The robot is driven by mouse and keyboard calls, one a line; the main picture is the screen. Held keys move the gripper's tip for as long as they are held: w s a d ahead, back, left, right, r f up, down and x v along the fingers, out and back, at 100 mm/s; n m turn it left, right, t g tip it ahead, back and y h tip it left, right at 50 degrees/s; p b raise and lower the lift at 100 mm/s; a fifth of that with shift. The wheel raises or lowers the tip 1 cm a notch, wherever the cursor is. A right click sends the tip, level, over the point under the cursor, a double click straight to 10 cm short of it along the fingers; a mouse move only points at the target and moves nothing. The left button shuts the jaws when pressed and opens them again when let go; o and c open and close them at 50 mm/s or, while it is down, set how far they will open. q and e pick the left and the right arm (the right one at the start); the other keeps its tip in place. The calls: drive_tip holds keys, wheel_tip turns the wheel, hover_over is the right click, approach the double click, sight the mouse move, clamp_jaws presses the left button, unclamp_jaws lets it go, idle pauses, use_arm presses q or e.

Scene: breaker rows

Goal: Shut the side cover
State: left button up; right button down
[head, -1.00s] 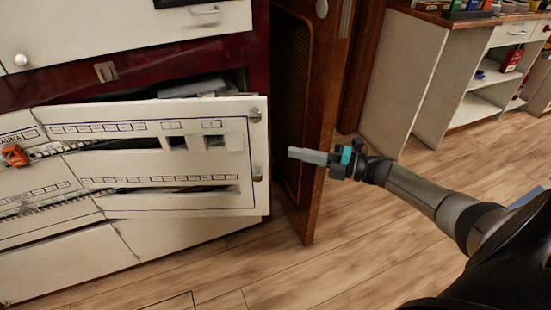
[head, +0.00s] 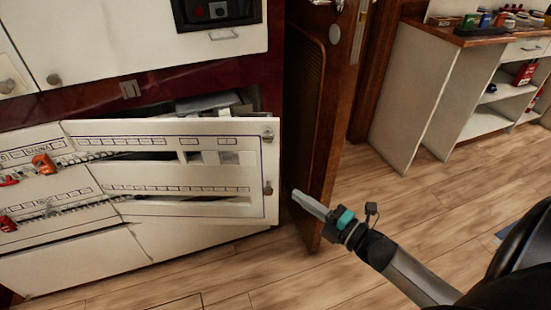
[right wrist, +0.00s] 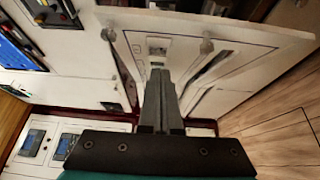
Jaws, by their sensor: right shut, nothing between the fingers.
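The side cover (head: 205,207) is a white panel with slots and blue outlines, standing open from the breaker cabinet's front. Its free right edge carries two round knobs, an upper one (head: 267,135) and a lower one (head: 268,187). My right gripper (head: 297,194) is shut and empty, just right of that edge near the lower knob's height. I see no clear contact. In the right wrist view the shut fingers (right wrist: 160,75) point toward the white cover (right wrist: 265,32), and a knob (right wrist: 207,46) shows beside them. My left gripper is not in view.
A brown wooden door (head: 325,110) stands open right behind the gripper. Breaker rows with orange and red parts (head: 43,163) lie left of the cover. A dark opening shows above the cover. A white shelf unit (head: 410,95) stands at the right. The wooden floor in front is clear.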

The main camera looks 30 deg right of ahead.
drive_tip(key=s+h, duration=0.1)
drive_tip(key=b, duration=0.4)
approach(264, 159)
drive_tip(key=w+a, duration=0.3)
drive_tip(key=w, duration=0.1)
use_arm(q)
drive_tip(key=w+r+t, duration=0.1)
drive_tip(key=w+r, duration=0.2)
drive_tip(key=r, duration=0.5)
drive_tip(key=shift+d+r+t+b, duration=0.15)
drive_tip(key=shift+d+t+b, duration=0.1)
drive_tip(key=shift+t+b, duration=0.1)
use_arm(e)
drive_tip(key=shift+w+d, duration=0.75)
drive_tip(key=shift+w, duration=0.05)
